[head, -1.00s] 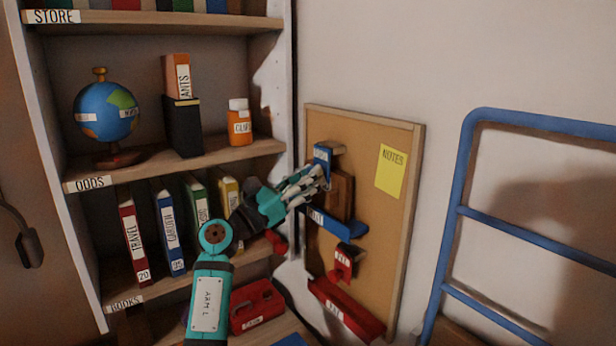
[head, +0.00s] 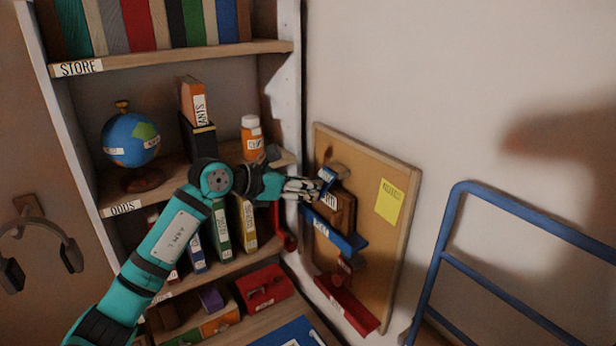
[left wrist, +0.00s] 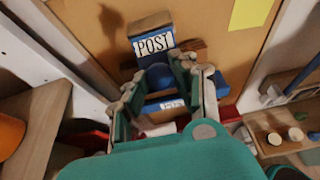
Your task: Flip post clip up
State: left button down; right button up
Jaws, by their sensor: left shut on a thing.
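The blue post clip (head: 327,177) is on the cork board, under a small wooden block. In the left wrist view its white POST label (left wrist: 155,42) faces the camera, with a rounded blue part (left wrist: 159,77) below it. My left gripper (head: 314,188) reaches the clip from the left. In the left wrist view its fingers (left wrist: 168,82) are shut on the rounded blue part and partly cover it. A brown wooden piece (head: 345,212) sits behind and below the clip, above a blue labelled tray (head: 340,236). My right gripper is out of view.
The cork board (head: 396,246) also bears a yellow note (head: 390,202) and a red tray (head: 346,306). A shelf unit with a globe (head: 130,138) and an orange bottle (head: 252,138) stands left. A blue rail (head: 440,235) stands right.

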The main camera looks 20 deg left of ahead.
pick_arm(q)
notch_tip(320, 180, up, 2)
jog(key=g+y, duration=0.2)
jog(key=shift+r+g, duration=0.2)
jog(key=shift+g, duration=0.2)
jog(key=shift+w+d+r+g+y, duration=0.15)
jog(key=shift+r+g+y, duration=0.65)
jog(key=shift+g+y, duration=0.5)
jog(key=c, duration=1)
grip_release()
jog(key=shift+w, duration=0.1)
jog(key=shift+r, duration=0.1)
jog(key=v, duration=1.2)
jog(key=shift+w, duration=0.15)
